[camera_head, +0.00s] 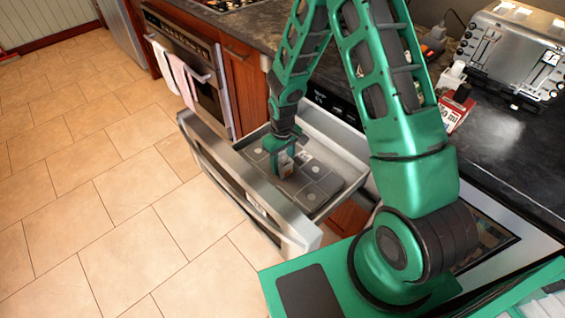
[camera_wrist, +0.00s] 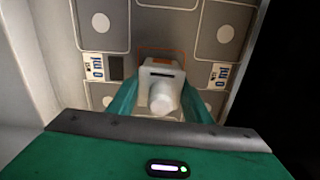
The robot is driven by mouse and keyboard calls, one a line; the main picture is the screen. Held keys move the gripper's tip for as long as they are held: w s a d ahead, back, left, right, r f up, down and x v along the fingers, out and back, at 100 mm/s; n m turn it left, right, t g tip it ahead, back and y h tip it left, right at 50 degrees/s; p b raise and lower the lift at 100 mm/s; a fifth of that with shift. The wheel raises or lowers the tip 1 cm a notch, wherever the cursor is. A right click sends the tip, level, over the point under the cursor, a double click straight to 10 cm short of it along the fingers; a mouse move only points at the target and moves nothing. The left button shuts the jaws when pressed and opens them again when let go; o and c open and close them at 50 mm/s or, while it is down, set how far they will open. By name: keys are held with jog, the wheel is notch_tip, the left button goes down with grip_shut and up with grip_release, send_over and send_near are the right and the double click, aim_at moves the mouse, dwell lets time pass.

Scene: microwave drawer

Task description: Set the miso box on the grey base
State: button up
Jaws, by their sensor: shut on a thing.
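My gripper (camera_head: 286,167) is down inside the open drawer, close to its floor.
The drawer front (camera_head: 235,185) is a long metal edge near me, with walls around the base. On the dark counter stand a toaster (camera_head: 512,50) and a red and white box (camera_head: 455,109) with unclear lettering. An oven (camera_head: 190,65) with towels is behind left.

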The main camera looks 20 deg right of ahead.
jog(key=o, duration=1.2)
jog(key=shift+r, duration=0.1)
notch_tip(320, 180, up, 12)
jog(key=shift+f, duration=0.1)
jog(key=shift+s+d+r, duration=0.1)
jog(key=shift+d+r, duration=0.2)
jog(key=shift+r, duration=0.05)
jog(key=s+d+r+m+h, duration=0.1)
jog(key=s+d+r+m, duration=0.6)
jog(key=s+d+r, duration=1.05)
jog(key=s+r+m, duration=0.1)
jog(key=s, duration=0.3)
jog(key=s+r+m, duration=0.1)
jog(key=s, duration=0.3)
jog(key=s+r+m+y, duration=0.1)
jog(key=s, duration=0.4)
jog(key=shift+a+r, duration=0.25)
jog(key=shift+r, duration=0.05)
